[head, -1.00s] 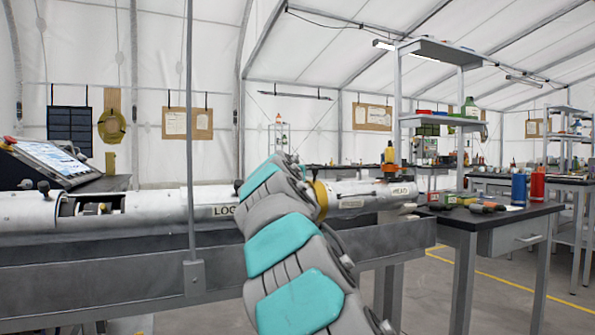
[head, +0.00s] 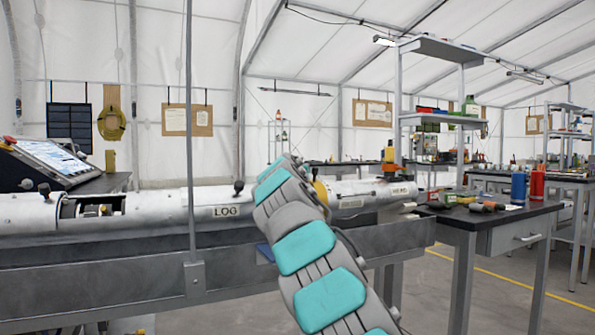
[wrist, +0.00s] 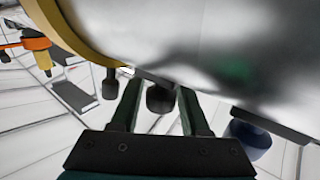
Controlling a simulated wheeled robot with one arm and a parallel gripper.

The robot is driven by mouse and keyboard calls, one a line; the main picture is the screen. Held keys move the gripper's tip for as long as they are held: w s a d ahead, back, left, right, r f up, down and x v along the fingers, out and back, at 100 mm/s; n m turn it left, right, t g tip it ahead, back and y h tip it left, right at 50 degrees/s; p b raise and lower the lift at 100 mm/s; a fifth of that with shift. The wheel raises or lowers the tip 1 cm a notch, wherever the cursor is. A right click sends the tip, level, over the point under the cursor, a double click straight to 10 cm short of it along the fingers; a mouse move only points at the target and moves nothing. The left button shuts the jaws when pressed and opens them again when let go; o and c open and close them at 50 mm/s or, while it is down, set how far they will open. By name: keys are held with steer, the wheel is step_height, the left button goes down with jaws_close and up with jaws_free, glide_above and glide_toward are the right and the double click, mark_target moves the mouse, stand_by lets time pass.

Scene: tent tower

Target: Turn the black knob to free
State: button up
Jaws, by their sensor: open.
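A long white tube (head: 160,205) with a LOG label lies across the bench in the head view. A black knob (head: 239,187) stands on its top, left of my arm. In the wrist view a dark knob (wrist: 160,99) projects from the tube surface, between the fingers of my gripper (wrist: 160,90). The fingers are open, one on each side of it; whether they touch it I cannot tell. A second, smaller dark knob (wrist: 110,80) is left of the fingers, near a yellow ring. My gripper is hidden behind my arm in the head view. I cannot match the knobs between views.
The yellow ring (head: 320,191) circles the tube beside my arm. A control screen (head: 52,160) stands at left, and a thin upright pole (head: 190,110) crosses in front of the tube. A side table (head: 470,218) at right holds small items and bottles. A round dark blue thing (wrist: 249,137) is right of the fingers.

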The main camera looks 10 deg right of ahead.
steer(key=shift+c, duration=0.3)
jaws_close()
